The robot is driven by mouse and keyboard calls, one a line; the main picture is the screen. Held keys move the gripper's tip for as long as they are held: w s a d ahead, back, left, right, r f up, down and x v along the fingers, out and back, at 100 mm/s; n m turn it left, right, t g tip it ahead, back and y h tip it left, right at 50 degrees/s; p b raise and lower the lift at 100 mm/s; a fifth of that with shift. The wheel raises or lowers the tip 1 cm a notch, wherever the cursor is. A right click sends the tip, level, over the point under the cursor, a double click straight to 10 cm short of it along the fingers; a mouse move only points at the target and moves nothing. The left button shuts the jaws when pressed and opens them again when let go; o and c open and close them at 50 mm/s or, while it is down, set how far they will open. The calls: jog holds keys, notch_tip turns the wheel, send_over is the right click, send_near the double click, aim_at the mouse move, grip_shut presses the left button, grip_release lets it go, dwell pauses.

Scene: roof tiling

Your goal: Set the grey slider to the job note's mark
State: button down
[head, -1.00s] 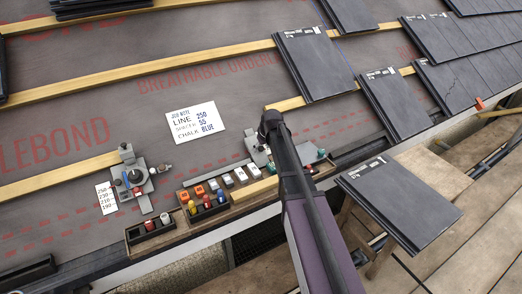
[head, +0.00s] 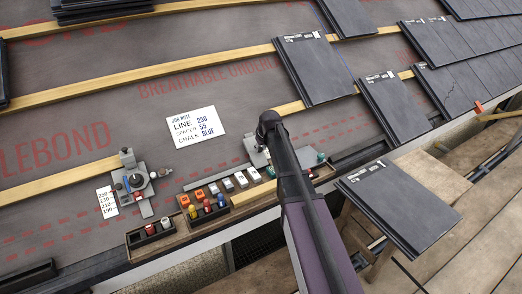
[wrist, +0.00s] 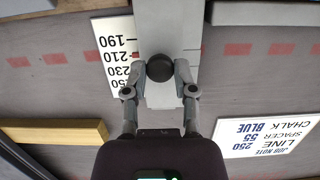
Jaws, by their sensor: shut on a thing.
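The grey slider (wrist: 172,98) is a pale grey block on a grey rail in the wrist view, with a dark round knob (wrist: 160,68). My gripper (wrist: 159,76) is shut on this knob, one finger at each side. The knob is about level with 230; a finger covers part of the marks, so I cannot tell the exact setting. The job note (head: 196,125) reads line 250, spacer 55, chalk blue. In the head view my arm hides most of the gripped device.
A second grey device (head: 137,185) with its own scale card (head: 107,200) stands at the left. A wooden tray (head: 240,198) with coloured blocks lies at the roof's lower edge. Slates (head: 312,70) cover the right side. A wooden batten (wrist: 55,131) lies near my gripper.

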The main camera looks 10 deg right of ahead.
aim_at(254, 142)
jog(key=w+r+p, duration=0.1)
jog(key=w+a+r+p, duration=0.1)
jog(key=w, duration=0.1)
jog(key=shift+w+a+r, duration=0.1)
jog(key=shift+w+r, duration=0.1)
jog(key=shift+r, duration=0.1)
jog(key=shift+w+a+r, duration=0.1)
jog(key=shift+w, duration=0.2)
jog(key=shift+c, duration=2.1)
grip_release()
jog(key=shift+s, duration=0.15)
jog(key=s+d+f+m+g+h, duration=0.15)
jog(key=s+m+g, duration=0.25)
jog(key=s, duration=3)
notch_tip(254, 142, up, 30)
jog(key=p, duration=2.9)
jog(key=shift+w+f+p, duration=0.2)
jog(key=shift+p, duration=0.15)
jog(key=shift+a, duration=0.15)
